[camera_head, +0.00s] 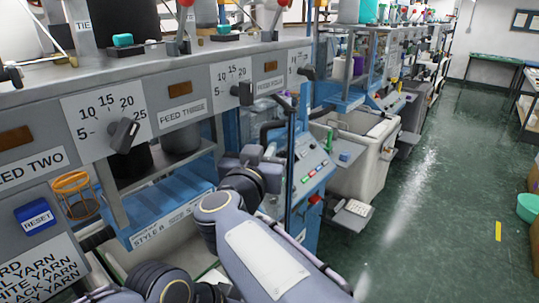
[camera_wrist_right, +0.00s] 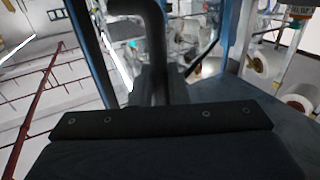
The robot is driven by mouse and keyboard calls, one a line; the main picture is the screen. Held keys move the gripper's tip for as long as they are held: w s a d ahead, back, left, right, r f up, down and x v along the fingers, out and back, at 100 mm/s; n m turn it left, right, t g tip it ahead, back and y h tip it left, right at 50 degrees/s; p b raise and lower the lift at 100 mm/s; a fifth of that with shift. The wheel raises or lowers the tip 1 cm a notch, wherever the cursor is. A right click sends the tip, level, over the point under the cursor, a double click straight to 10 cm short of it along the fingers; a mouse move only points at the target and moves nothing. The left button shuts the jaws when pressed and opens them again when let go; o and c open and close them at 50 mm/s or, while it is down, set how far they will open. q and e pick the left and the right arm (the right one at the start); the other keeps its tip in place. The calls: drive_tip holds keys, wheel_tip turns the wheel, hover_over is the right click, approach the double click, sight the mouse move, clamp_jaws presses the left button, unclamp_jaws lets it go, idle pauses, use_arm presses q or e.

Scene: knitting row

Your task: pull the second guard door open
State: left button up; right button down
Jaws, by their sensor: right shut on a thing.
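A blue-framed guard door (camera_head: 302,110) stands nearly edge-on in the middle of the head view; I cannot tell how far it stands open. Its black bar handle (camera_head: 270,128) sticks out on the left of the frame. My right gripper (camera_head: 262,155) is at the handle, partly hidden behind my own wrist. In the right wrist view the dark handle (camera_wrist_right: 155,45) bends over and runs down to my gripper's jaws, which are shut on it. Blue posts (camera_wrist_right: 240,60) flank it there. My left gripper is not in view.
Dial panels (camera_head: 105,115) and a blue shelf (camera_head: 165,215) line the left. A blue control panel (camera_head: 310,165) and a pale bin (camera_head: 355,150) stand right of the door. The green floor (camera_head: 440,200) at the right is mostly clear.

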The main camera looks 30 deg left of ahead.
drive_tip(key=shift+r, duration=0.1)
drive_tip(key=c, duration=1.8)
unclamp_jaws()
drive_tip(key=shift+c, duration=0.2)
drive_tip(key=o, duration=0.3)
drive_tip(key=shift+a, duration=0.1)
drive_tip(key=shift+o, duration=0.2)
drive_tip(key=b+v, duration=0.2)
drive_tip(key=v, duration=0.5)
drive_tip(key=shift+s, duration=0.35)
